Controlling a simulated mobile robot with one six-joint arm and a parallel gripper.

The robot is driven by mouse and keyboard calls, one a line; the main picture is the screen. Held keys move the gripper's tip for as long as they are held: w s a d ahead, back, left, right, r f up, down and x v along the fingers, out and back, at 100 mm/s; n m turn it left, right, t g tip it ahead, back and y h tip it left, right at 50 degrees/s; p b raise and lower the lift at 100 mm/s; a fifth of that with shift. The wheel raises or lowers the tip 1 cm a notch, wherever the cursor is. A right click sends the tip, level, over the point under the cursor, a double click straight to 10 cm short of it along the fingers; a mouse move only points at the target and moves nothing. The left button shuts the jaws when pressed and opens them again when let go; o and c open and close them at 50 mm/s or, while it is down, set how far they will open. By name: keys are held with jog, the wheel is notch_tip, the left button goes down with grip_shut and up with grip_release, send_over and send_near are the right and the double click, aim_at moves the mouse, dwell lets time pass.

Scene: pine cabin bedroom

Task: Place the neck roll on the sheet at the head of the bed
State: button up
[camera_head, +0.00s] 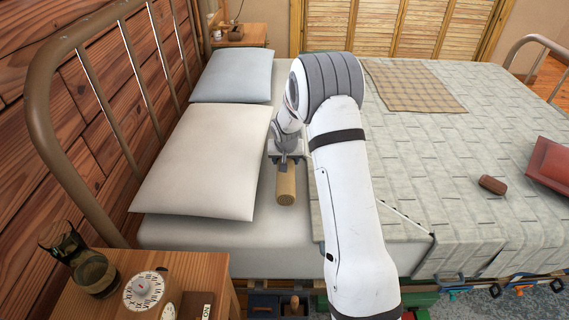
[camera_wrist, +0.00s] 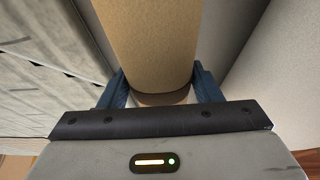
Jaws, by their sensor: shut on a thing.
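The neck roll (camera_head: 286,187) is a tan cylinder at the head of the bed, just right of the cream pillow. My gripper (camera_head: 284,165) is shut on its far end. In the wrist view the roll (camera_wrist: 148,45) runs up between the two blue fingers of my gripper (camera_wrist: 160,88). The white sheet (camera_head: 220,237) shows as a strip between the pillows and the grey-green quilt (camera_head: 475,130). I cannot tell whether the roll touches the sheet or hangs just above it.
A cream pillow (camera_head: 205,160) and a pale blue pillow (camera_head: 233,76) lie against the metal headboard (camera_head: 95,95). A nightstand (camera_head: 205,270) with a timer (camera_head: 144,291) and a glass stands at the near left. A plaid cloth (camera_head: 412,86), a brown case (camera_head: 492,185) and a red cushion (camera_head: 549,163) lie on the quilt.

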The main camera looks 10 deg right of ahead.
jog(key=shift+f, duration=0.95)
jog(key=shift+f, duration=0.1)
jog(key=o, duration=1.2)
